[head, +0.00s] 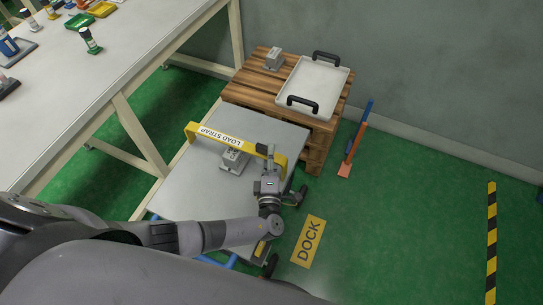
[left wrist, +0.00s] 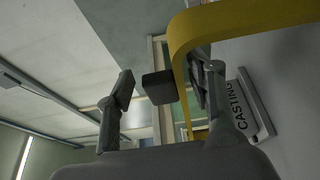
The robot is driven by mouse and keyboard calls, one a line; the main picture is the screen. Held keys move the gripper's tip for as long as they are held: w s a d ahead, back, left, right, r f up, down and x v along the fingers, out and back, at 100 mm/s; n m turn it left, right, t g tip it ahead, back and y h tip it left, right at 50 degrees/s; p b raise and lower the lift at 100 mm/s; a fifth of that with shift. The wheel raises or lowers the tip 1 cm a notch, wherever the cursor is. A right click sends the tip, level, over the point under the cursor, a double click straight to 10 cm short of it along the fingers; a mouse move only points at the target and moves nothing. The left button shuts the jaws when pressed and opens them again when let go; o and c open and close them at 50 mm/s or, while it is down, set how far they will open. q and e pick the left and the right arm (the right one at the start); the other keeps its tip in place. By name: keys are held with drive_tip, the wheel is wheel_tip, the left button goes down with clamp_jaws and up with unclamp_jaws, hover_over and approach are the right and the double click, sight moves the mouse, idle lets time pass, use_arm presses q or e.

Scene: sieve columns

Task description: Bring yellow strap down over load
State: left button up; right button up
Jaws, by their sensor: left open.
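The yellow strap (head: 222,137), labelled LOAD STRAP, is a raised band across the grey cart top (head: 190,195). It spans above a small grey block (head: 233,161) on the cart. My left gripper (head: 270,160) is open at the strap's right end. In the left wrist view, the strap (left wrist: 245,25) curves past the right finger of the gripper (left wrist: 160,90), and a dark block (left wrist: 158,88) sits between the fingers, beside the strap. I cannot tell whether the fingers touch the strap. A casting (left wrist: 248,110) with a label shows at right. My right gripper is out of view.
Behind the cart, a wooden pallet (head: 245,93) holds a white tray (head: 318,85) with black handles and a grey block (head: 274,58). A long workbench (head: 120,65) stands at left. A DOCK sign (head: 308,241) lies on the green floor, which is open at right.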

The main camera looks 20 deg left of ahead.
use_arm(q)
drive_tip(key=v, duration=1.2)
idle(0.3)
